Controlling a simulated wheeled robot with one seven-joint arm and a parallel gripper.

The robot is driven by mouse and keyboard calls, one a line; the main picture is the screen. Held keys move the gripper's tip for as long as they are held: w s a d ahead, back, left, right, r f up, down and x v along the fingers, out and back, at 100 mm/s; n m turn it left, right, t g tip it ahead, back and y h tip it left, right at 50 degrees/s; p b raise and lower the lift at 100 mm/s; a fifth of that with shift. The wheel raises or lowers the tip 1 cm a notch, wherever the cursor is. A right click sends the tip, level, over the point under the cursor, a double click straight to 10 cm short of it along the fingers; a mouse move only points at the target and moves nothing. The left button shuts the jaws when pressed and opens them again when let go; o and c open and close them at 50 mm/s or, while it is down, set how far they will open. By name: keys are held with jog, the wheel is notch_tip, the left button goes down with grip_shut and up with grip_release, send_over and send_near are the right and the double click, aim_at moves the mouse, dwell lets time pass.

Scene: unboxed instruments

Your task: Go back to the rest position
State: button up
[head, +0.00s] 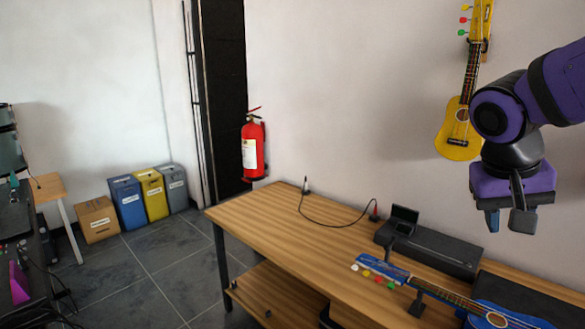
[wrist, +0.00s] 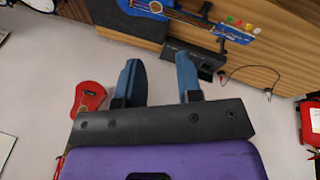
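My gripper (head: 508,218) hangs at the right of the head view, above the table and in front of the wall. In the wrist view its two blue-grey fingers (wrist: 158,82) stand apart with nothing between them, so it is open and empty. A blue ukulele (head: 492,315) lies across black stands on the table, below my gripper. It also shows at the top of the wrist view (wrist: 190,15). My arm is bent and raised at the upper right.
A wooden table (head: 290,225) carries a black case (head: 435,250) and a cable. A yellow ukulele (head: 459,135) hangs on the wall beside my arm. A red fire extinguisher (head: 252,150) is on the wall. Several bins stand at the far left, with open floor (head: 150,265) before them.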

jog(key=s+a+r+n+t+y, duration=0.2)
jog(key=s+n+t+y, duration=0.1)
jog(key=s, duration=0.6)
jog(key=shift+a+r+n+t+y, duration=0.15)
jog(key=shift+r+n+t+y, duration=0.25)
jog(key=shift+t+y, duration=0.1)
jog(key=shift+s, duration=0.1)
dwell(0.6)
